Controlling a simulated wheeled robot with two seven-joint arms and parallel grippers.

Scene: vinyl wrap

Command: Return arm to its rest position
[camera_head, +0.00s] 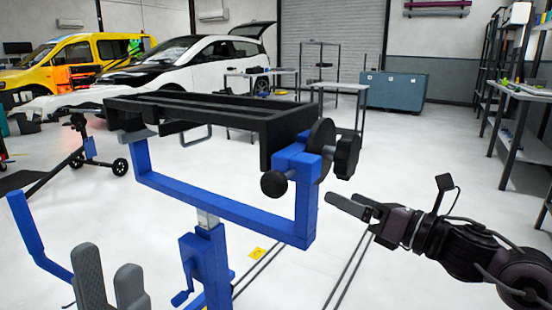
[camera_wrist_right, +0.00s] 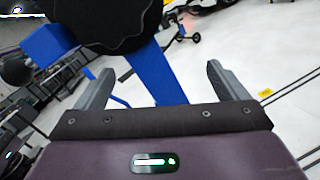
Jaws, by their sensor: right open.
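My right gripper (camera_head: 345,207) is at the right of the head view, just right of and below the blue stand's knobs. Its two fingers stand wide apart with nothing between them in the right wrist view (camera_wrist_right: 160,78). The blue stand (camera_head: 215,212) carries a black frame (camera_head: 190,106) on top and black round knobs (camera_head: 321,150) on its right end. It also shows beyond the fingers in the right wrist view (camera_wrist_right: 158,75). My left gripper (camera_head: 109,272) is low at the left edge of the head view. Its grey fingers are apart and look empty. The left arm is mostly out of view.
A yellow van (camera_head: 75,55) and a white car (camera_head: 170,72) stand at the back. A workbench (camera_head: 525,90) with shelves lines the right wall, and a blue-grey cabinet (camera_head: 393,91) is at the back wall. The floor between the stand and workbench is largely clear.

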